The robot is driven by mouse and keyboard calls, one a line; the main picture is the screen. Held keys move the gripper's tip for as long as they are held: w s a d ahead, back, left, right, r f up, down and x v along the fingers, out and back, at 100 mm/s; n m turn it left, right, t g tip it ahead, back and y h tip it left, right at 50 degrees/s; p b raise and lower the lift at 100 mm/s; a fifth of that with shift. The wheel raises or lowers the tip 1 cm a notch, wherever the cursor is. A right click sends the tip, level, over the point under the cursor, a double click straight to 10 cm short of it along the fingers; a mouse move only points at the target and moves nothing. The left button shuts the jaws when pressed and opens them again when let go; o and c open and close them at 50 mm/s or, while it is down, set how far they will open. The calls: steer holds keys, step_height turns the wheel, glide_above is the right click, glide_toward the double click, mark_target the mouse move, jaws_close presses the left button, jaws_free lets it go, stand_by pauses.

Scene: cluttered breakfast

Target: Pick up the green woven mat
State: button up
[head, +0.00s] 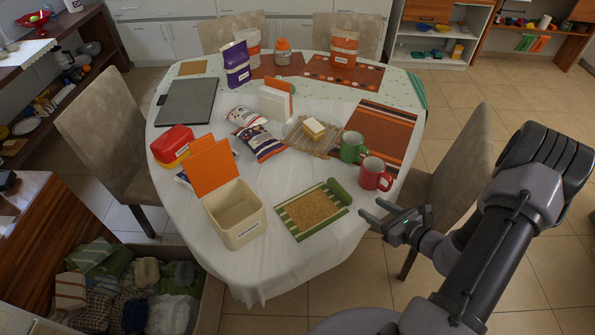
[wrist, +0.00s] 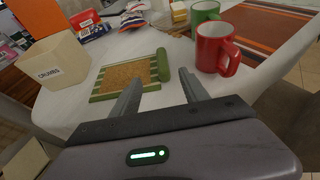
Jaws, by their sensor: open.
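The green woven mat (head: 290,222) lies near the front edge of the table, with green and white striped borders, a tan woven middle and a rolled-up green end (head: 338,191) on its right. It also shows in the wrist view (wrist: 96,92), just beyond the fingers. My gripper (head: 371,215) is open and empty, at the table's front right edge, to the right of the mat and apart from it. In the wrist view my gripper (wrist: 160,92) points toward the mat's right side; the left finger overlaps part of the mat in the picture.
A red mug (head: 372,176) and a green mug (head: 352,147) stand behind the gripper's side of the mat. A cream bin (head: 236,220) with an orange lid (head: 212,166) stands left of it. A chair (head: 458,165) is at the right. Bare tablecloth lies in front of the bin.

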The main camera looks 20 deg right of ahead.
mark_target(342, 190)
steer(key=b+x, duration=0.2)
steer(key=x, duration=0.6)
steer(key=b+x, duration=0.3)
steer(key=x, duration=0.5)
steer(key=shift+w+d+f, duration=0.1)
steer(key=shift+w+f, duration=0.25)
jaws_close()
